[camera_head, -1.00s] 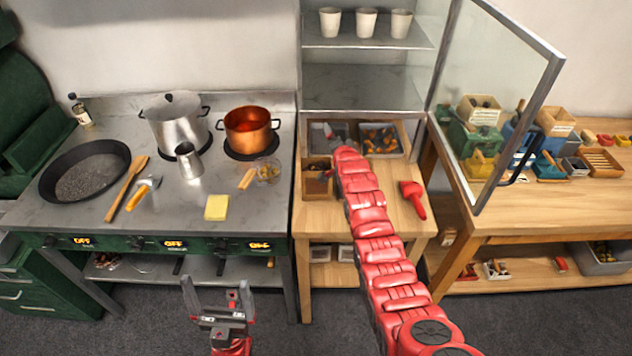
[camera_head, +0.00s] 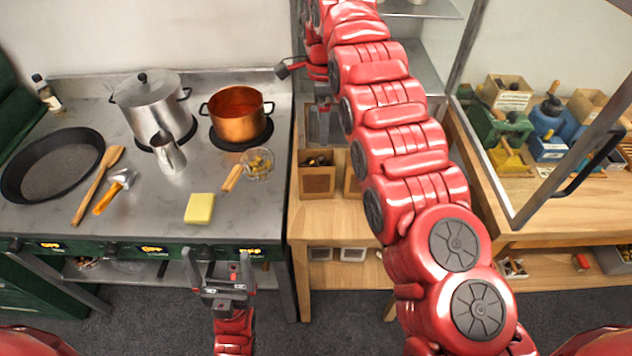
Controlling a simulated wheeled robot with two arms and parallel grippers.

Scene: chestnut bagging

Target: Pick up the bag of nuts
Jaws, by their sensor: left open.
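I cannot make out a bag of nuts in the camera_head view. A small clear bowl (camera_head: 258,163) with nut-like pieces sits on the stove counter. A wooden box (camera_head: 317,182) with dark contents stands on the wooden table; a second box is partly hidden by my right arm. My left gripper (camera_head: 219,257) is open and empty, low in front of the stove's front edge. My right arm rises across the middle of the view. Its end is mostly hidden near the shelf cabinet, so its jaws are unclear.
An open glass door (camera_head: 533,190) projects on the right.

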